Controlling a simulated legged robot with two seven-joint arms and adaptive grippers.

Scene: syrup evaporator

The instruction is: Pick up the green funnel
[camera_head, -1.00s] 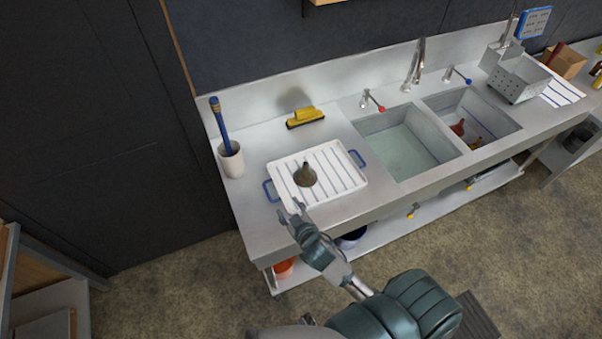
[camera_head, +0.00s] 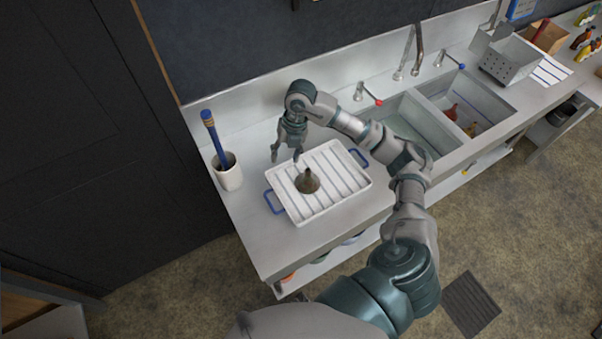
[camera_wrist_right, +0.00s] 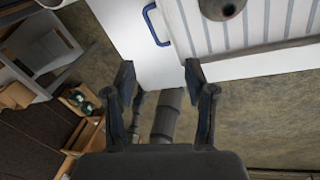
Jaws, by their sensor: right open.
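The funnel (camera_head: 308,181) looks dark olive-brown rather than clearly green. It stands spout up on a ribbed white tray (camera_head: 345,196) with blue handles. My right gripper (camera_head: 286,156) is open and empty, pointing down above the tray's far left edge, to the left of and behind the funnel, apart from it. In the right wrist view, the open fingers (camera_wrist_right: 160,82) have nothing between them; part of the funnel (camera_wrist_right: 222,7) shows at the top edge. My left gripper is not in view.
A white cup (camera_head: 229,176) with a blue-handled tool stands left of the tray. The sink basins (camera_head: 442,131) with taps lie to the right. A perforated metal box (camera_head: 508,62) stands beyond them. The counter front left of the tray is clear.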

